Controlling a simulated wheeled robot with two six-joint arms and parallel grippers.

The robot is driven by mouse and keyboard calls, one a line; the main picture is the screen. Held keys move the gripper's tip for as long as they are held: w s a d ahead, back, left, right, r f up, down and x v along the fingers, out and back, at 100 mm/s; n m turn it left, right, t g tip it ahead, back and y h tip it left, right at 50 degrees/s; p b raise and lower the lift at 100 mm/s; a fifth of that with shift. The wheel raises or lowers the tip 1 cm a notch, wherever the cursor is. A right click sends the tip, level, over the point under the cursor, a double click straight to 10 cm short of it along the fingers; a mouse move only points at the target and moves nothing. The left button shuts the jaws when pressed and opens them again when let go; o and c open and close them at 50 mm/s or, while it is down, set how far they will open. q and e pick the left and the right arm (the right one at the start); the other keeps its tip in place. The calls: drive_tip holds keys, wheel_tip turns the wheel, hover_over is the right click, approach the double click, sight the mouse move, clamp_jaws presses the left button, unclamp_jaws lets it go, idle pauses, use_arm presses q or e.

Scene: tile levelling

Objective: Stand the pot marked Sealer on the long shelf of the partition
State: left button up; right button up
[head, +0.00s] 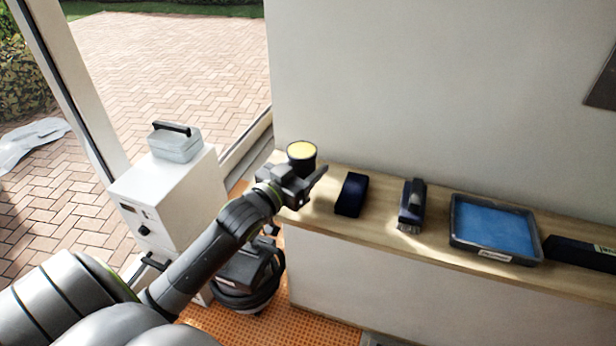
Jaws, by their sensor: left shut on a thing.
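A dark pot with a yellow top (301,154) is at the left end of the long wooden shelf (384,220), which runs along the white partition. No marking can be read on the pot from here. My left gripper (303,176) is shut on the pot, reaching it from the front. The gripper hides the pot's lower part, so I cannot tell whether its base touches the shelf. My right gripper is not in view.
Along the shelf are a dark blue block (351,194), a dark brush-like tool (412,204), a tray with a blue inside (495,228) and a black box (580,251). Left stands a white cabinet (170,200) with a grey case (175,144). A dark machine (246,272) stands on the orange floor.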

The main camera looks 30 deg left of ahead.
use_arm(q)
wheel_tip(320, 180, down, 3)
drive_tip(key=shift+r, duration=0.2)
drive_tip(key=shift+f, duration=0.15)
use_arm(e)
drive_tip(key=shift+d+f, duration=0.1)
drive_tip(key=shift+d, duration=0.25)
use_arm(q)
drive_tip(key=shift+f, duration=0.15)
drive_tip(key=o, duration=1.1)
